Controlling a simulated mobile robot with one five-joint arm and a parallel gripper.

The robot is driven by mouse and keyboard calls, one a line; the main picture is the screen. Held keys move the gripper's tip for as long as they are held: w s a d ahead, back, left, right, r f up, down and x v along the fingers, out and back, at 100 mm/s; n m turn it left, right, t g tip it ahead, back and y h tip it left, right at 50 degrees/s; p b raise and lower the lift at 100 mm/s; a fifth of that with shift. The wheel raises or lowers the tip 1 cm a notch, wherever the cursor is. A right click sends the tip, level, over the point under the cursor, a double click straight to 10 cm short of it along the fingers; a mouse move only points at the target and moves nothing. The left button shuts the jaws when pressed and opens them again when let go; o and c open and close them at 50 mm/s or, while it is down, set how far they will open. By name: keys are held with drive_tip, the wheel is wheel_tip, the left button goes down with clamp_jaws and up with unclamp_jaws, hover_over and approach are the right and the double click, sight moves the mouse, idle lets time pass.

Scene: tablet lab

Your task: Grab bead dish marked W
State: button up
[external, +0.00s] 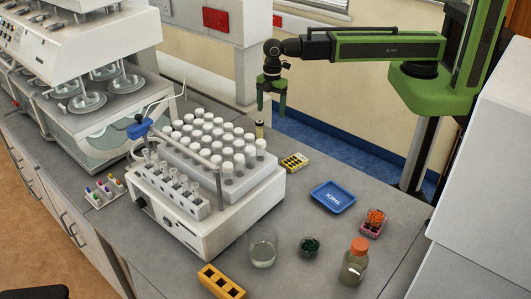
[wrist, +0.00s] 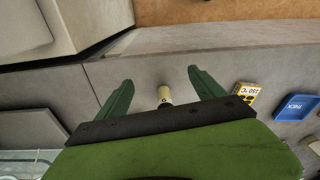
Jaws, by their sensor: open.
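My gripper (external: 271,110) is open and points down above the far edge of the bench. In the wrist view its green fingers (wrist: 159,78) stand apart, with a small pale vial (wrist: 163,93) showing between them. A small square pinkish dish of orange beads (external: 373,221) sits on the bench at right. A small dish of dark green beads (external: 310,246) sits to its left and nearer the camera. Both are well away from my gripper. I cannot read a W on either dish.
A blue tray marked THICK (external: 333,197) and a yellow block (external: 295,162) lie between my gripper and the dishes. An orange-capped bottle (external: 355,262), a beaker (external: 262,246) and a yellow rack (external: 221,281) stand in front. A machine with white-capped vials (external: 210,190) stands left.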

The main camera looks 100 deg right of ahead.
drive_tip(key=w+a+r+n+p, duration=0.3)
drive_tip(key=w+a+r+p, duration=0.15)
drive_tip(key=a, duration=0.25)
drive_tip(key=w+a+r+n+p, duration=0.2)
drive_tip(key=w+a+r+p, duration=0.15)
drive_tip(key=a+r, duration=0.35)
drive_tip(key=shift+y, duration=0.4)
drive_tip(key=f+b, duration=0.4)
drive_tip(key=a+f+b, duration=0.1)
drive_tip(key=f+b, duration=0.3)
drive_tip(key=f, duration=0.1)
drive_tip(key=a+f+b, duration=0.1)
drive_tip(key=f+b, duration=0.3)
drive_tip(key=shift+s+a+f, duration=0.1)
drive_tip(key=shift+s+f, duration=0.1)
drive_tip(key=shift+s, duration=0.05)
drive_tip(key=f+b, duration=0.2)
drive_tip(key=a+f+b, duration=0.1)
drive_tip(key=f+b, duration=0.2)
drive_tip(key=shift+w+f+b, duration=0.1)
drive_tip(key=shift+b, duration=0.2)
drive_tip(key=c, duration=1.5)
drive_tip(key=shift+r, duration=0.2)
